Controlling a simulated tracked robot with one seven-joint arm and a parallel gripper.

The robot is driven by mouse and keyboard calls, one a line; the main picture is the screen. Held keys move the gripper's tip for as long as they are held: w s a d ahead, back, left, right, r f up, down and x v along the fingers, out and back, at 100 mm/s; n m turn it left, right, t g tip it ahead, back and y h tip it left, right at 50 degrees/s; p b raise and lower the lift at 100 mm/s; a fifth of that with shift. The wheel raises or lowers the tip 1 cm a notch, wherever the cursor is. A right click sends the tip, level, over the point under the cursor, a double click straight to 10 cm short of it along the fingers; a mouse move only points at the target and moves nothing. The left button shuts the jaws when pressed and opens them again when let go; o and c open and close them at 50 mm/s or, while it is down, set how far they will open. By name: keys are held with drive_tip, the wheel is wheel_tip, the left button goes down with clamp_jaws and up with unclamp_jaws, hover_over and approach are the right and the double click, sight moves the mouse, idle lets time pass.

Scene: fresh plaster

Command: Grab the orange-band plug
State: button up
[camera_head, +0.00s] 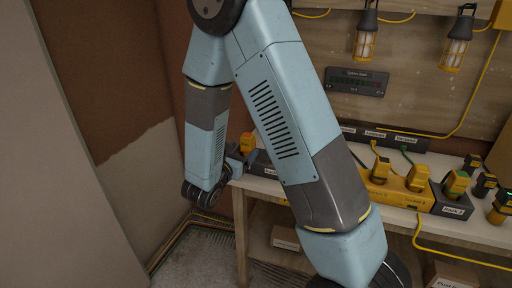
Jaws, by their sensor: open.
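My gripper (238,161) is at the left end of the white bench, low over its edge. It is open, and its fingers are small and partly hidden in this view. A yellow-orange plug (247,142) stands right behind it, close to the fingers. I cannot tell whether they touch, and the colour of its band is too small to read. More yellow plugs stand to the right of my arm: one plug (380,169), another (418,177) and a green-marked one (456,184). No orange band can be made out on them. My arm hides the middle of the bench.
A yellow power strip (399,193) and a dark labelled block (452,206) lie on the bench (402,217). Dark tool batteries (484,186) stand at the right. Caged lamps (367,38) hang above. A yellow cable (450,254) droops over the front. Floor at left is open beside the wall.

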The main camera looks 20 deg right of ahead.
sight(250, 136)
drive_tip(key=shift+n+t+y, duration=0.7)
drive_tip(key=shift+n, duration=0.1)
drive_tip(key=x, duration=0.4)
drive_tip(key=w+a+f+x, duration=0.1)
drive_tip(key=x, duration=0.8)
drive_tip(key=shift+w+a+f, duration=0.15)
drive_tip(key=shift+a+f, duration=0.1)
drive_tip(key=shift+a, duration=0.15)
drive_tip(key=c, duration=1.1)
drive_tip(key=shift+r, duration=0.1)
drive_tip(key=shift+c, duration=0.2)
